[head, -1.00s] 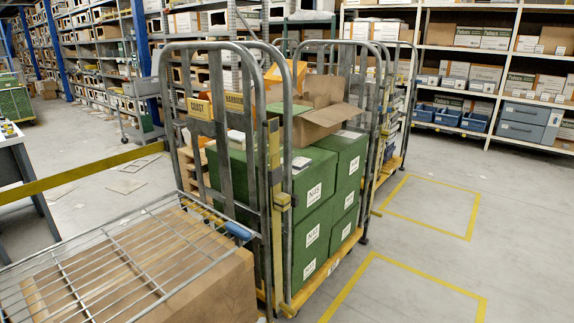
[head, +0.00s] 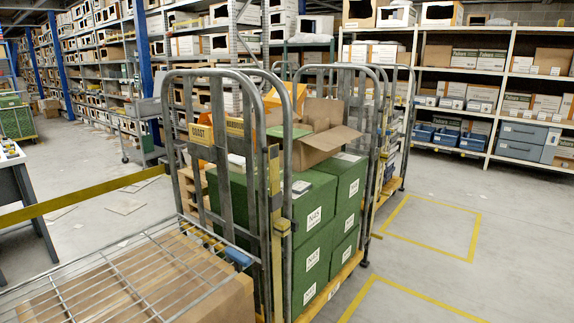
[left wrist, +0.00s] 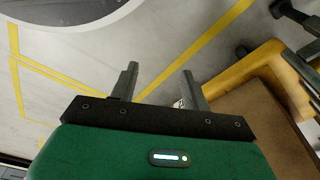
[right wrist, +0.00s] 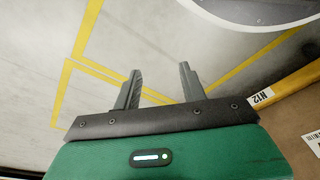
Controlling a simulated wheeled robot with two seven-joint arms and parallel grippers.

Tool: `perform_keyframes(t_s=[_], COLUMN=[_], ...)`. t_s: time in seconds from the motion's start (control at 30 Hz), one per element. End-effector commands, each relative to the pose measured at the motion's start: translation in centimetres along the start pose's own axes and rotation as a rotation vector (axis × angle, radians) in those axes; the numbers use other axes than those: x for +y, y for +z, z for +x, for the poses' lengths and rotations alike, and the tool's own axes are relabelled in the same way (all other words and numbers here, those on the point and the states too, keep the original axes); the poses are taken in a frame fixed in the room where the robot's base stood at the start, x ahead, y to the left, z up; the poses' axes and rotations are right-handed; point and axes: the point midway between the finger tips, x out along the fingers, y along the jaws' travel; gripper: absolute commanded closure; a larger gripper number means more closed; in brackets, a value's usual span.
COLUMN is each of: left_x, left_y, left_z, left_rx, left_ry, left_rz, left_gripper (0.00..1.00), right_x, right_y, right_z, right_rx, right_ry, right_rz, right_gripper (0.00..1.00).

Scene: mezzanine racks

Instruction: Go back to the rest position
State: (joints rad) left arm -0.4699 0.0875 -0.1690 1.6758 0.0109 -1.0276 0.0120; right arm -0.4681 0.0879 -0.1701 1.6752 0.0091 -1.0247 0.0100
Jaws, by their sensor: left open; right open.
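My left gripper (left wrist: 158,88) is open and empty in the left wrist view, over the grey floor with yellow lines. My right gripper (right wrist: 158,87) is open and empty in the right wrist view, also over marked floor. Neither gripper shows in the head view. In the left wrist view, a yellow-edged cart base (left wrist: 245,68) with a brown surface lies to the right of the fingers, apart from them. In the right wrist view, a brown box (right wrist: 290,125) with white labels and a yellow edge is at the right, beside my gripper body.
A roll cage (head: 222,130) holds green boxes (head: 318,225) and an open carton (head: 325,142). A wire shelf (head: 120,275) over a brown box is at the front left. A yellow bar (head: 80,198) crosses at left. Racks (head: 465,100) line the back. Marked floor (head: 430,228) at right is clear.

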Motion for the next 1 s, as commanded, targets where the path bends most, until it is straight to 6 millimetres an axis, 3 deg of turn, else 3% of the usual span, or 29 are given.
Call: perform_keyframes(t_s=[0.27,0.5,0.8,1.0], left_x=[-0.3,-1.0,-1.8,-2.0], left_y=[4.0,10.9,19.1,21.0], left_z=[3.7,6.8,7.4,7.4], left_rx=[-0.026,-0.053,-0.077,-0.08], left_ry=[-0.007,-0.014,-0.021,-0.022], left_rz=[0.012,0.026,0.041,0.044], left_gripper=[0.53,0.53,0.53,0.53], right_x=[0.3,0.9,1.7,1.9], right_y=[4.2,11.0,19.3,21.2], right_z=[3.7,6.7,7.3,7.3], right_rx=[-0.029,-0.057,-0.08,-0.084], right_ry=[0.005,0.013,0.019,0.02], right_rz=[-0.01,-0.022,-0.037,-0.04], right_gripper=[0.58,0.58,0.58,0.58])
